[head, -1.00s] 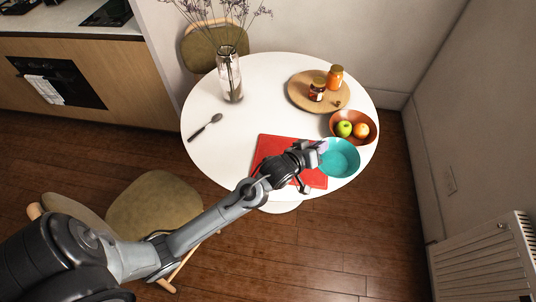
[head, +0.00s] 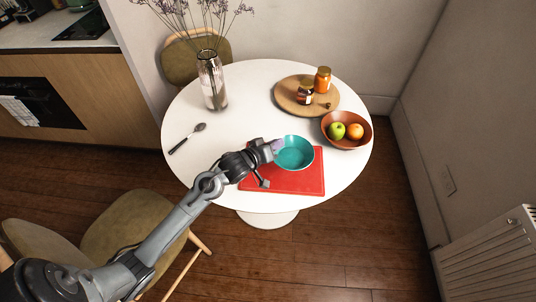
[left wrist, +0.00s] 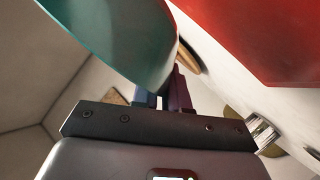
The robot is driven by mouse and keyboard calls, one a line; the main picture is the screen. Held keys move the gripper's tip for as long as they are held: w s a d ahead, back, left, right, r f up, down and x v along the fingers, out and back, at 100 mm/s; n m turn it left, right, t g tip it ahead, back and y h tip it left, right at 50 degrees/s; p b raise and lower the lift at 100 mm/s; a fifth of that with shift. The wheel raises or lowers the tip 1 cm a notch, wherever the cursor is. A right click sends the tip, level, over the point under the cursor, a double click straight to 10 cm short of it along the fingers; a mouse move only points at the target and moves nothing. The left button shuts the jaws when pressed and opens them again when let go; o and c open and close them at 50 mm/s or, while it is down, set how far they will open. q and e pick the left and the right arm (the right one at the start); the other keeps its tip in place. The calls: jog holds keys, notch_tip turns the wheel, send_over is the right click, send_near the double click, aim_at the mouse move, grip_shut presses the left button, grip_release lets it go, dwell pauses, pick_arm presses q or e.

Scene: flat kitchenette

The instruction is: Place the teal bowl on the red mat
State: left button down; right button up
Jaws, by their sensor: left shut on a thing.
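The teal bowl (head: 295,155) is over the back part of the red mat (head: 300,182) on the round white table. My left gripper (head: 277,147) is shut on the bowl's left rim. In the left wrist view, the bowl (left wrist: 125,40) fills the upper left, with the gripper's fingers (left wrist: 165,98) at its edge. The mat (left wrist: 265,35) is at the upper right there, and a pale gap shows between it and the bowl, so the bowl looks raised off the mat. The bowl is empty and looks roughly upright. My right gripper is not in view.
A brown bowl (head: 362,140) with a green apple and an orange stands right of the teal bowl. A round wooden board (head: 285,99) with two jars is behind. A glass vase (head: 212,82) and a spoon (head: 187,138) are at the left. The table's middle is clear.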

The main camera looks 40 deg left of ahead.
pick_arm(q)
jog(key=a+f, duration=0.1)
jog(key=a, duration=0.1)
jog(key=shift+s+a+f, duration=0.2)
jog(key=shift+a+f, duration=0.15)
jog(key=shift+f+b, duration=1.2)
jog(key=shift+f, duration=0.8)
jog(key=c, duration=1.1)
grip_release()
jog(key=shift+c, duration=0.2)
jog(key=shift+s, duration=0.1)
jog(key=shift+s+r, duration=0.2)
jog(key=shift+s, duration=0.05)
jog(key=p+v, duration=0.3)
jog(key=v, duration=0.8)
jog(key=shift+s+p, duration=0.15)
jog(key=shift+p, duration=0.25)
jog(key=shift+f, duration=0.1)
